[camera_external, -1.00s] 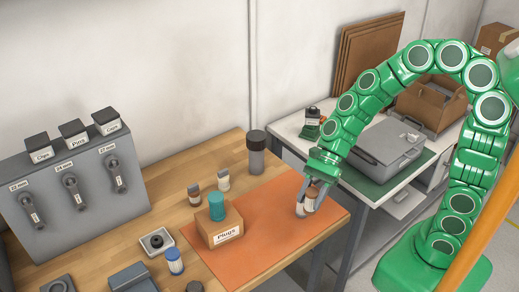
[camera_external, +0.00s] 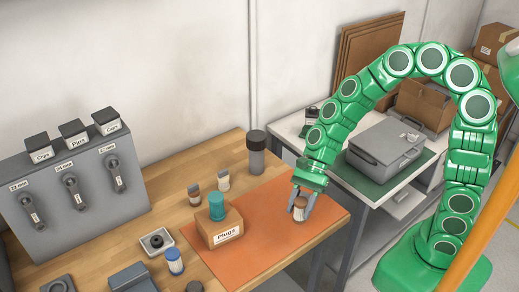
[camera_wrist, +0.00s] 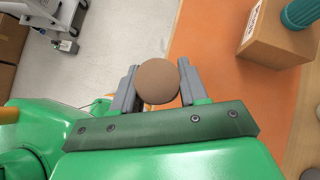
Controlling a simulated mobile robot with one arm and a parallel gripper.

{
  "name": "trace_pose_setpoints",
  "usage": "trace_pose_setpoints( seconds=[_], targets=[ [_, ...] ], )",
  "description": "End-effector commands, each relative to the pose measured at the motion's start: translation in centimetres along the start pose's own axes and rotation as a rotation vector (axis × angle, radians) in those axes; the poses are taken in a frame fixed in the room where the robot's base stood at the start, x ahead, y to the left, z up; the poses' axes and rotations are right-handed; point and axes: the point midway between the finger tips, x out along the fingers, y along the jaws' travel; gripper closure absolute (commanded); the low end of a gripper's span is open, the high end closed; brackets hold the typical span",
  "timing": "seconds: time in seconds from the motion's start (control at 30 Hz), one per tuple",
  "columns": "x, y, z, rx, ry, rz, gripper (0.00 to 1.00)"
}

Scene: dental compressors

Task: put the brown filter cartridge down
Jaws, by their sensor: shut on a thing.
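The brown filter cartridge (camera_external: 300,210) is upright between the grey fingers of my gripper (camera_external: 302,206), near the right end of the orange mat (camera_external: 270,215). In the wrist view its round brown top (camera_wrist: 157,81) sits between the two fingers, and my gripper (camera_wrist: 157,88) is shut on it from both sides. The cartridge's lower end is over or on the mat; I cannot tell whether it touches.
A cardboard Plugs box (camera_external: 221,228) with a teal cylinder (camera_external: 216,206) stands left on the mat. Small jars (camera_external: 223,180) and a dark-capped cylinder (camera_external: 256,152) stand behind. A grey case (camera_external: 385,147) lies on the side table. The mat around the cartridge is clear.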

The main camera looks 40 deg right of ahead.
Motion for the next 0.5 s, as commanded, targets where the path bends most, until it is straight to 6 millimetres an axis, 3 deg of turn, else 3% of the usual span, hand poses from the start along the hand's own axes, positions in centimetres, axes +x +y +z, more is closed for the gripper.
trace_pose_setpoints(
  seconds=[0.5],
  targets=[
    [4.0, -4.6, -1.7, 0.0, 0.001, 0.0, 0.87]
  ],
)
